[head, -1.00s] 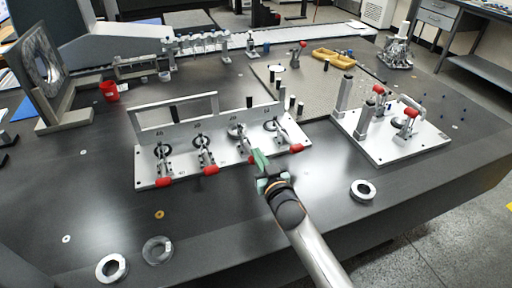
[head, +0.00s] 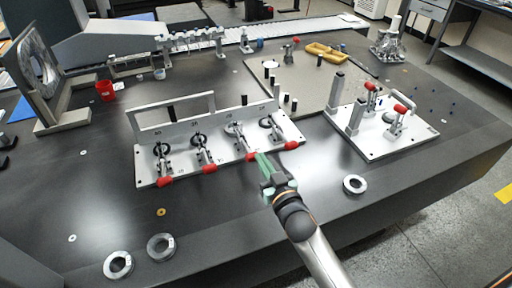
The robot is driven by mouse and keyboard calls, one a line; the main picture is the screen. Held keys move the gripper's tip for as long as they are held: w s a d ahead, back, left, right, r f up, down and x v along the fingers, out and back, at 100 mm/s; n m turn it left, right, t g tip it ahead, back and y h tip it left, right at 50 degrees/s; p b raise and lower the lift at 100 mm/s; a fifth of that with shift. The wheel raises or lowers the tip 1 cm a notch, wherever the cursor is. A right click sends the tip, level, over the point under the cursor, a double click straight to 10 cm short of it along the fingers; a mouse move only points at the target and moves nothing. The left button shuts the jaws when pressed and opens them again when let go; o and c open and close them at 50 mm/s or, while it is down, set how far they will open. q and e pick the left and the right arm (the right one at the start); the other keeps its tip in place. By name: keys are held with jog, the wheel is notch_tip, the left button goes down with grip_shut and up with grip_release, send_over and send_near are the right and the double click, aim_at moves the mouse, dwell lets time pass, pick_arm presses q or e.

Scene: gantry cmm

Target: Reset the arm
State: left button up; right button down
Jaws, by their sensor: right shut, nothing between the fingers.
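A white fixture plate (head: 222,161) with an upright back rail stands on the dark table and carries several toggle clamps with red-tipped handles. From left to right, the handles show a first red tip (head: 165,182), a second red tip (head: 209,169), a third red tip (head: 251,156) and a fourth red tip (head: 291,145). All four point toward the front edge of the plate. My right gripper (head: 261,160) has green fingers, is shut and empty, and is just right of the third red tip. I cannot tell whether it touches that handle. My left gripper is out of view.
A second white fixture (head: 385,140) with two red-handled clamps stands at right. Metal rings lie near the front, one at right (head: 355,184) and two at left (head: 118,264). A red cup (head: 105,90) stands at back left.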

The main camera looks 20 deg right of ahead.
jog(key=s+f+g+p, duration=0.1)
jog(key=s+f+p, duration=0.1)
jog(key=s, duration=0.3)
jog(key=s+f+g+p, duration=0.2)
jog(key=s, duration=0.3)
jog(key=s+a+f+n+g+y+p, duration=0.1)
jog(key=s+f+p, duration=0.1)
jog(key=s+f, duration=0.1)
jog(key=shift+s+f+g+p, duration=0.1)
jog(key=shift+s+g+p, duration=0.3)
jog(key=shift+s, duration=0.5)
pick_arm(q)
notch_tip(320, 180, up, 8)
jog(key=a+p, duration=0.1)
jog(key=p, duration=0.1)
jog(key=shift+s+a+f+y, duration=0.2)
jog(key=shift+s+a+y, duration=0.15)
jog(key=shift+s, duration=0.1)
pick_arm(e)
jog(key=s+a+f+g, duration=0.1)
jog(key=s+f+g, duration=0.2)
jog(key=s, duration=0.6)
jog(key=shift+s+a+f+n+g+y, duration=0.2)
jog(key=shift+s+f+n+g+y, duration=0.15)
jog(key=shift+f+y, duration=0.1)
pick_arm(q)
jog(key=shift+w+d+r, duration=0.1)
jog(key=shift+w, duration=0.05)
